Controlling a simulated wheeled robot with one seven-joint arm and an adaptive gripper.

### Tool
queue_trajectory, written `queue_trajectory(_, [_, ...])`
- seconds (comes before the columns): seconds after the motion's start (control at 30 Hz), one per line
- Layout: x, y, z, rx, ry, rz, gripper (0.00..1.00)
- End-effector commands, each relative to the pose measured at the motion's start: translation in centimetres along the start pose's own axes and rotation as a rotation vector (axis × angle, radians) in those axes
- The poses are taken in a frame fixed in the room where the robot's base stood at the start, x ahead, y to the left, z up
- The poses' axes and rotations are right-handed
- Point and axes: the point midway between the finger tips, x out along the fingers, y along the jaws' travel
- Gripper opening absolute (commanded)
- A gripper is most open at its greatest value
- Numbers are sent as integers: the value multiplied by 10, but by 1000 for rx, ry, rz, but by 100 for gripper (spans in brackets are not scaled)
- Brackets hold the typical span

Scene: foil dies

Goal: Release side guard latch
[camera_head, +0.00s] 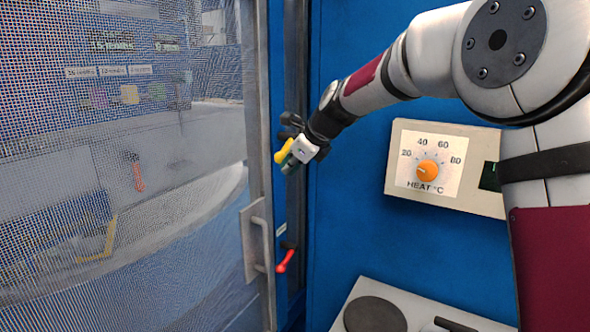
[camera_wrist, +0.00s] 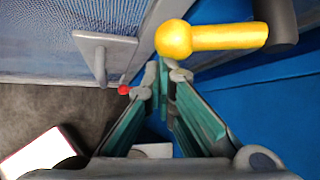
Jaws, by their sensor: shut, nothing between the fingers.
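A yellow lever with a round knob (camera_head: 284,151) is mounted beside the edge of the mesh guard door (camera_head: 257,170). In the wrist view the yellow lever (camera_wrist: 225,37) lies across the top, just beyond my fingertips, its knob to the left. My gripper (camera_head: 291,165) is shut and empty close to this lever; in the wrist view its fingertips (camera_wrist: 165,72) meet just below the knob. Whether they touch it I cannot tell. A smaller red lever (camera_head: 286,262) sits lower on the same post and also shows in the wrist view (camera_wrist: 124,90). No label tells which lever is the latch.
A heat dial box (camera_head: 445,168) is on the blue wall to the right, above a pale panel (camera_head: 415,309) with a dark round disc. Blue wall between post and box is clear.

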Motion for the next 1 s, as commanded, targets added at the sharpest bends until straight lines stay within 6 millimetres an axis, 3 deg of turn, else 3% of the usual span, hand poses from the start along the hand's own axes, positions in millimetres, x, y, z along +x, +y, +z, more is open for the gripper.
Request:
queue_trajectory(0.17, [-7, 3, 8, 64, -2, 76, 0])
queue_trajectory(1.0, [-15, 3, 14, 59, -3, 66, 0])
